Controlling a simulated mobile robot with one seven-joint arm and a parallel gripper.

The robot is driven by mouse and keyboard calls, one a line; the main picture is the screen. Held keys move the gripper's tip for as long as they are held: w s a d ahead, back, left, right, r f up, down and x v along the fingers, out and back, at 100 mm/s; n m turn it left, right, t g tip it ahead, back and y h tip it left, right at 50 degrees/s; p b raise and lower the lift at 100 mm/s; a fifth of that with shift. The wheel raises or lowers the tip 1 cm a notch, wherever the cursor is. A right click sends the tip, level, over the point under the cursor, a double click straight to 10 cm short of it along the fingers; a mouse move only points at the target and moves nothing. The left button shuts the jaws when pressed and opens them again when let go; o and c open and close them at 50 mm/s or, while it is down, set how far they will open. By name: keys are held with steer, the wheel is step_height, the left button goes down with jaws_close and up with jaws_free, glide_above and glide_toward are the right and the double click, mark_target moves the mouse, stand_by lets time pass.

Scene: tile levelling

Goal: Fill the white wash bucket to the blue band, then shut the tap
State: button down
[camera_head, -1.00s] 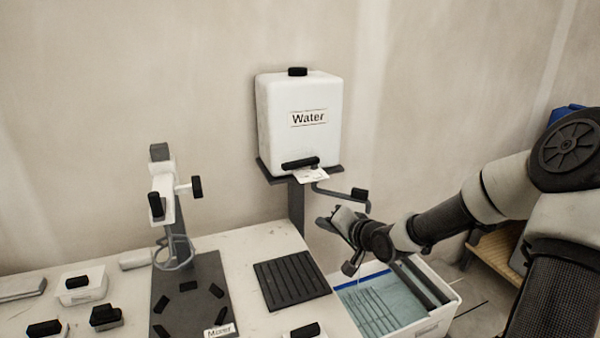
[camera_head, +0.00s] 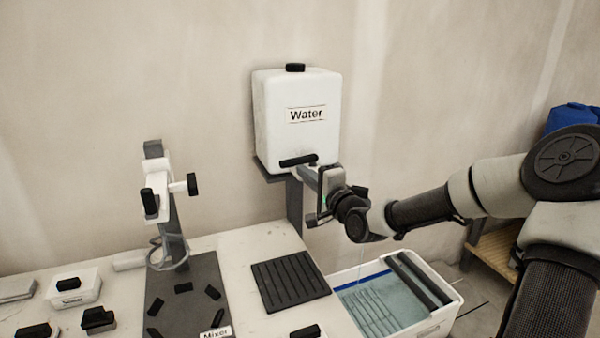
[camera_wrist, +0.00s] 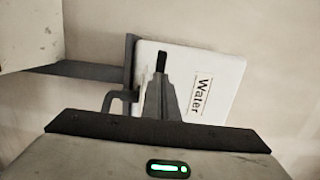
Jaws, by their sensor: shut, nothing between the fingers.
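The white wash bucket (camera_head: 441,318) stands on the floor right of the table, with blue-green water inside. A blue band (camera_head: 362,281) shows along its inner far-left wall; the water lies close to it, but I cannot tell the exact level. The white water tank (camera_head: 296,128) sits on a wall bracket, also seen in the wrist view (camera_wrist: 222,75). Its black tap lever (camera_head: 296,161) lies crosswise at the tank's lower front. My gripper (camera_head: 307,173) is shut and empty, its tips at or just short of the lever (camera_wrist: 161,60). I cannot tell whether they touch or whether water runs.
A grey spout arm (camera_head: 312,219) is partly hidden behind my gripper. Dark bars (camera_head: 420,279) and a rack (camera_head: 368,312) are in the bucket. The table holds a black ribbed mat (camera_head: 289,281), a mixer stand (camera_head: 178,222) and small tubs (camera_head: 75,290).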

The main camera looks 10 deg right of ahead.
mark_target(292, 162)
steer(key=shift+x, duration=1.6)
steer(key=shift+w+a, duration=0.2)
steer(key=shift+w, duration=0.1)
steer(key=shift+w+a+r, duration=0.15)
steer(key=shift+w+a, duration=0.1)
steer(key=shift+r, duration=0.15)
